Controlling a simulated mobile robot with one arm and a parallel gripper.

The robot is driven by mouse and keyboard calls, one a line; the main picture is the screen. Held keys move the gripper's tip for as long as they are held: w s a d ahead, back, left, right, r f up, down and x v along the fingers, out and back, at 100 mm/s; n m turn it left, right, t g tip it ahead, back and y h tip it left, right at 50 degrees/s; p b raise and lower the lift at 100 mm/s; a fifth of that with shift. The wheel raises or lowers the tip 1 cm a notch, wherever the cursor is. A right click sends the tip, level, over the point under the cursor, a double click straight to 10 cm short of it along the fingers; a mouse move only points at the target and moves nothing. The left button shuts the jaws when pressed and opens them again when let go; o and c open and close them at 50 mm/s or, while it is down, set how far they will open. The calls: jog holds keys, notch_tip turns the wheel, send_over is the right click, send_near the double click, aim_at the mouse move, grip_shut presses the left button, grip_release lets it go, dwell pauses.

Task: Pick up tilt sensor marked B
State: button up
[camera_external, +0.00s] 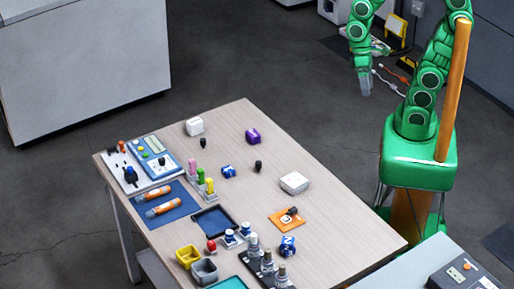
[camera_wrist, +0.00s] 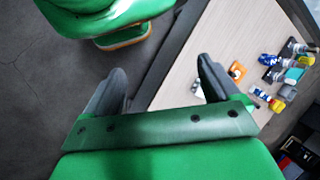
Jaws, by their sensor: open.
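No letter B is readable, so I cannot tell which item is the tilt sensor marked B. Small boxy items on the table (camera_external: 330,215) include a blue block with white marks (camera_external: 228,171), another blue one (camera_external: 287,245) near the front edge, a purple block (camera_external: 253,135) and two white boxes (camera_external: 194,126) (camera_external: 294,183). My gripper (camera_external: 365,86) hangs beyond the table's right side, well away from all of them.
An orange plate (camera_external: 285,220) with a dark part, a blue tray (camera_external: 213,221), a blue mat (camera_external: 180,208) with orange cylinders, yellow (camera_external: 188,256) and grey (camera_external: 204,271) bins and several upright parts crowd the table's left and front. The table's right side is mostly bare.

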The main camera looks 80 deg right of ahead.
jog(key=w+a+f+m+y, duration=0.2)
jog(key=w+a+m+y, duration=0.2)
jog(key=w+a+y, duration=0.45)
jog(key=m+t+h, duration=0.1)
jog(key=m+t, duration=1.2)
jog(key=m, duration=0.7)
send_over(253, 133)
jog(key=s, duration=0.6)
notch_tip(253, 133, down, 19)
jog(key=d+f+m, duration=0.1)
jog(key=f, duration=0.1)
jog(key=d+f+m+h, duration=0.1)
jog(key=f, duration=0.1)
jog(key=d+f+m+h, duration=0.1)
jog(key=d+f, duration=0.1)
jog(key=shift+w+f+m, duration=0.1)
jog(key=shift+f+m, duration=0.1)
jog(key=shift+m, duration=0.1)
jog(key=shift+d+x, duration=0.15)
jog(key=shift+x, duration=1.8)
jog(key=shift+d+x, duration=0.15)
jog(key=shift+x, duration=1.75)
jog(key=shift+w+f, duration=0.15)
jog(key=shift+w, duration=0.05)
